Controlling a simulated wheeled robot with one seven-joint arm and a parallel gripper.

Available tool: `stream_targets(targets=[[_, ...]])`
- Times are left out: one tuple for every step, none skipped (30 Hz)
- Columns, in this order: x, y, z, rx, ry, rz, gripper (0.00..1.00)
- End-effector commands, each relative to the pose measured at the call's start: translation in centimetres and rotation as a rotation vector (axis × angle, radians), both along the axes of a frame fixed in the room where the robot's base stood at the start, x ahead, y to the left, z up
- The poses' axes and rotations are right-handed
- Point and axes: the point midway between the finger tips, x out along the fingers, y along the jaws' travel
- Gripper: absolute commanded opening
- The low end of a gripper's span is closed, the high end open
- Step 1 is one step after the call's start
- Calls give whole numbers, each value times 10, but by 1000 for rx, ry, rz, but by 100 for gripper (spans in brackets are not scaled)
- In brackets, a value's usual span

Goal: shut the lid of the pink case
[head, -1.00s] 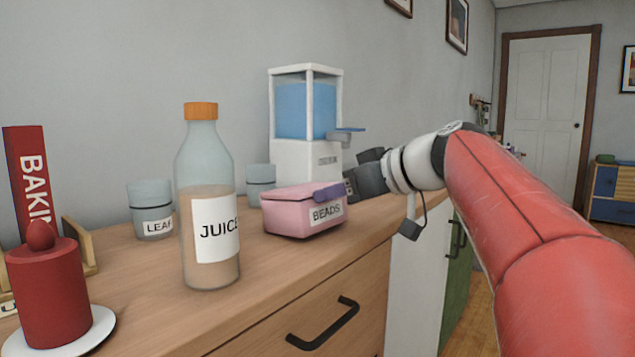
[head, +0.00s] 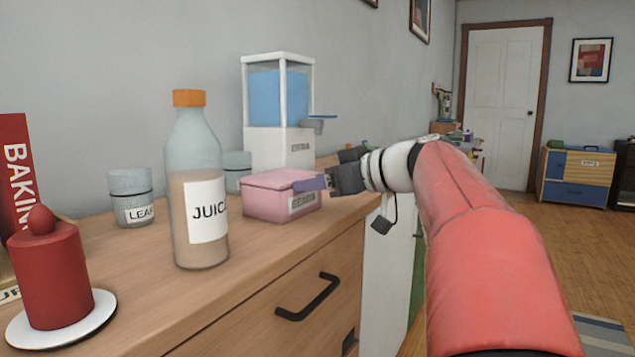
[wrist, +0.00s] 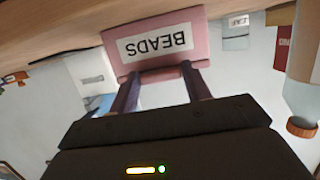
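The pink case (head: 270,203) with a BEADS label stands on the wooden counter. In the head view its lid (head: 280,178) lies flat over the box; I cannot tell if a thin gap remains. My gripper (head: 308,184) is at the case's right front, its purple fingers at the height of the lid's front edge. In the wrist view, which is upside down, the two fingers (wrist: 160,80) are spread apart with nothing held between them. Their tips are at the pink lid lip (wrist: 163,75), beside the case's labelled front (wrist: 155,42). Contact is hard to judge.
A juice bottle (head: 196,190) stands left of the case. A white dispenser with blue contents (head: 280,110) stands behind it. A drawer handle (head: 308,297) juts from the front below.

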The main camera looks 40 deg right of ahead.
Motion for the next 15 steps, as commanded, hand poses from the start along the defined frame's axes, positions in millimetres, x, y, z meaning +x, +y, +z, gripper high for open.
stream_targets(targets=[[0,0,0,0,-1,0,55],[0,0,0,0,-1,0,59],[0,0,0,0,-1,0,64],[0,0,0,0,-1,0,67],[0,0,0,0,-1,0,67],[0,0,0,0,-1,0,67],[0,0,0,0,-1,0,67],[0,0,0,0,-1,0,67],[0,0,0,0,-1,0,67],[0,0,0,0,-1,0,67],[0,0,1,0,-1,0,67],[-1,0,1,0,-1,0,67],[-2,-1,2,1,-2,0,67],[-4,-1,2,1,-2,0,67],[-8,-2,4,2,-3,0,67]])
